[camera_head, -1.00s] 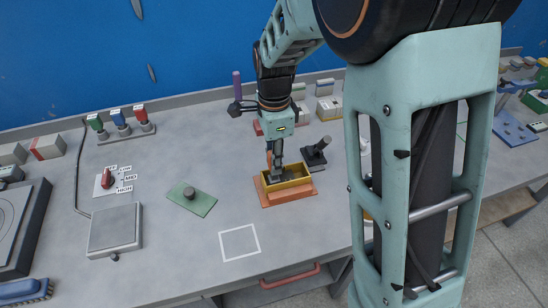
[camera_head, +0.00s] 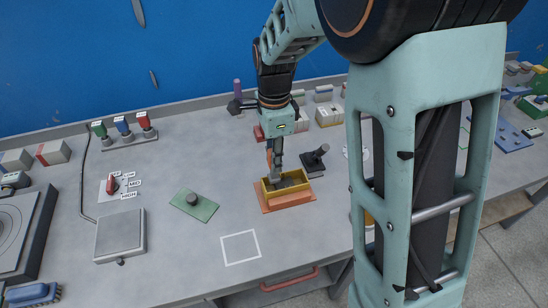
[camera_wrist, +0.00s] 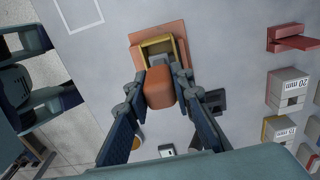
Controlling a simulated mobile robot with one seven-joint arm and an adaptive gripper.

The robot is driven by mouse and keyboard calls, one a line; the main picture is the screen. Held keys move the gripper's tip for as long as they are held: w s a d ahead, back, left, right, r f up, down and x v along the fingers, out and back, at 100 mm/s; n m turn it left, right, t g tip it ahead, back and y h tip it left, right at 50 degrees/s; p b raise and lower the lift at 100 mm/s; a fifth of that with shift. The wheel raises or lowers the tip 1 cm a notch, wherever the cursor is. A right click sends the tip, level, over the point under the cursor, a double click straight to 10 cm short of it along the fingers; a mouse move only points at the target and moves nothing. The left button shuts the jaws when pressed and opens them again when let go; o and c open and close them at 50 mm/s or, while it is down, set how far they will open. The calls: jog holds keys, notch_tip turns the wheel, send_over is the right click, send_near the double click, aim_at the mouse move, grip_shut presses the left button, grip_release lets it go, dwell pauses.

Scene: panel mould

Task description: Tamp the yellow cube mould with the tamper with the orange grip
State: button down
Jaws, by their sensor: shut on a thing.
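The yellow mould (camera_head: 289,188) sits on an orange base plate (camera_head: 290,204) on the grey bench, in the middle of the head view. It looks like an open-topped box with grey material inside. The mould also shows in the wrist view (camera_wrist: 157,50), partly hidden by the tool. My gripper (camera_wrist: 159,82) is shut on the orange grip of the tamper (camera_wrist: 160,92), directly above the mould. In the head view my gripper (camera_head: 276,150) points down over the mould's left part.
A dark tamper-like tool (camera_head: 314,160) stands just right of the mould. A green plate with a knob (camera_head: 194,204) lies to the left, near a grey square plate (camera_head: 120,235). A white outlined square (camera_head: 240,247) in front is empty.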

jog(key=shift+f+b, duration=1.15)
jog(key=shift+f, duration=0.7)
jog(key=shift+r, duration=0.1)
jog(key=shift+r+p, duration=1.55)
jog(key=shift+r, duration=0.2)
notch_tip(320, 180, up, 7)
jog(key=p, duration=0.5)
jog(key=shift+p, duration=0.4)
jog(key=shift+s, duration=0.1)
